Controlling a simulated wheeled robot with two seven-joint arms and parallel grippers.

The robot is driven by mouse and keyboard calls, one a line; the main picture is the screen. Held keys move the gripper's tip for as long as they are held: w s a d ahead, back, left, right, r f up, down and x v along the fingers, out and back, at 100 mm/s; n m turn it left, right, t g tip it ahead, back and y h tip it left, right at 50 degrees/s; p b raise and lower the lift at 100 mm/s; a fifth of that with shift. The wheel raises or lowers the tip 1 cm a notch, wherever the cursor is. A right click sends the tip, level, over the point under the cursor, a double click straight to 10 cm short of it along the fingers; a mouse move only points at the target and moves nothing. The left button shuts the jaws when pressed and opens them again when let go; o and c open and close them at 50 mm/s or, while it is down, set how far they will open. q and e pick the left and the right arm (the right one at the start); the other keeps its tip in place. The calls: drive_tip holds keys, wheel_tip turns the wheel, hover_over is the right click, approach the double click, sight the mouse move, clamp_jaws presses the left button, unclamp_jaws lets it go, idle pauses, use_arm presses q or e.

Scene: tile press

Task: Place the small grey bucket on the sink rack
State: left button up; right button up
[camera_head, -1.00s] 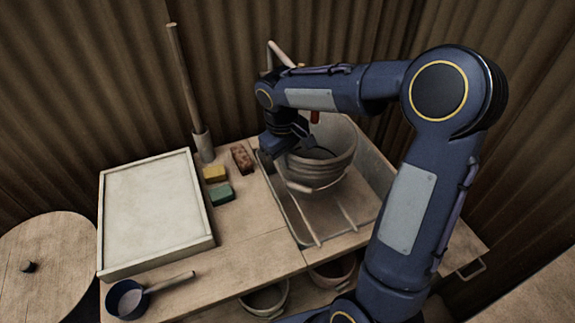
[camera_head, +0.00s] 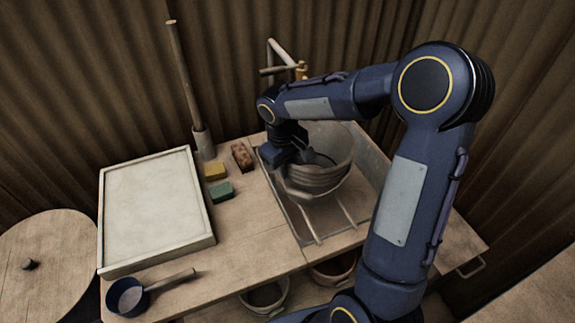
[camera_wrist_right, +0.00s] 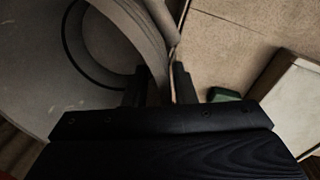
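The small grey bucket (camera_head: 318,180) is inside the sink, above the thin bars of the sink rack (camera_head: 348,214). I cannot tell whether its bottom touches the bars. My right gripper (camera_head: 288,172) is at the bucket's left rim. In the right wrist view the bucket (camera_wrist_right: 45,65) fills the left side, and the fingers of my right gripper (camera_wrist_right: 161,88) stand on both sides of its rim, seemingly shut on it. My forearm is above and behind the bucket. My left gripper is not in view.
The tap (camera_head: 284,52) rises behind the sink. Yellow (camera_head: 215,172) and green (camera_head: 222,192) sponges and a brown brick (camera_head: 242,157) lie left of the sink. A pale tray (camera_head: 155,215) and a dark ladle (camera_head: 128,297) are further left. Two vessels sit on the lower shelf.

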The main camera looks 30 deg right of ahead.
wheel_tip(320, 180, up, 11)
drive_tip(key=a, duration=0.1)
drive_tip(key=s+a+f+m+t+y, duration=0.1)
drive_tip(key=s+a+m+t+y, duration=0.1)
drive_tip(key=s, duration=0.9)
drive_tip(key=s+a+f+m+t+y, duration=0.1)
drive_tip(key=s+a+m+t+y, duration=0.1)
drive_tip(key=s, duration=0.8)
drive_tip(key=shift+s+a+t+y+p, duration=0.35)
drive_tip(key=shift+a+t+y, duration=0.2)
drive_tip(key=shift+t, duration=0.15)
drive_tip(key=shift+d, duration=0.1)
